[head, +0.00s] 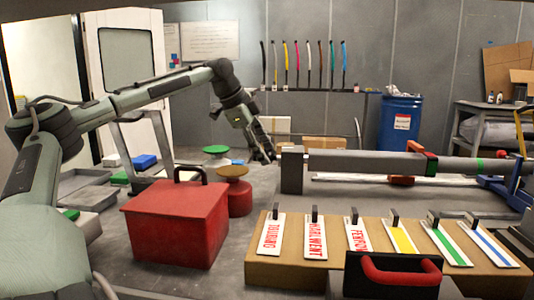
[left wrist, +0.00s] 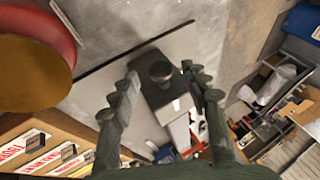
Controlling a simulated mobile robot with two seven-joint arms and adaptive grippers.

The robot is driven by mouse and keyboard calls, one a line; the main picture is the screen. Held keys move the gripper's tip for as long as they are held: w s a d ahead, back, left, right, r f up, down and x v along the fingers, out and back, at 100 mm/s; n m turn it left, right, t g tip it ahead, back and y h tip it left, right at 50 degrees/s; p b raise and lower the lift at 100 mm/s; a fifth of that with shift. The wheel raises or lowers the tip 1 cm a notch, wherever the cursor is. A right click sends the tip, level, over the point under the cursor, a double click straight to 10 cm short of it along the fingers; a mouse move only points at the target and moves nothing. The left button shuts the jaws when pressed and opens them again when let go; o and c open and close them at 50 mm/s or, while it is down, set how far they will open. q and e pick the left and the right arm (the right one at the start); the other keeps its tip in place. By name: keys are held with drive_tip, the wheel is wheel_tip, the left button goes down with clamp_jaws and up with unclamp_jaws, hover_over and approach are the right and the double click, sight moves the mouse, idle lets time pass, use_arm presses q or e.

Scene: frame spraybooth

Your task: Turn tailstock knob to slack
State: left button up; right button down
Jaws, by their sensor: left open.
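The tailstock is a dark grey block (head: 291,172) at the left end of a long grey tube (head: 365,162) in the head view. Its dark round knob (left wrist: 160,72) shows in the left wrist view on the end of the block (left wrist: 168,98). In the head view I cannot make the knob out behind the fingers. My left gripper (head: 266,152) is just left of the block. In the left wrist view the left gripper (left wrist: 160,76) is open, with one finger on each side of the knob. I cannot tell whether they touch it. My right gripper is not in view.
A red box (head: 175,225) with a dark handle stands below my left arm. A red can (head: 236,192) with a tan lid is close to the gripper. A cardboard rack (head: 385,275) of labelled strips lies in front of the tube. A blue drum (head: 400,125) stands behind.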

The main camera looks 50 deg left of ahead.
use_arm(q)
drive_tip(key=shift+x, duration=0.85)
clamp_jaws()
drive_tip(key=shift+a, duration=0.15)
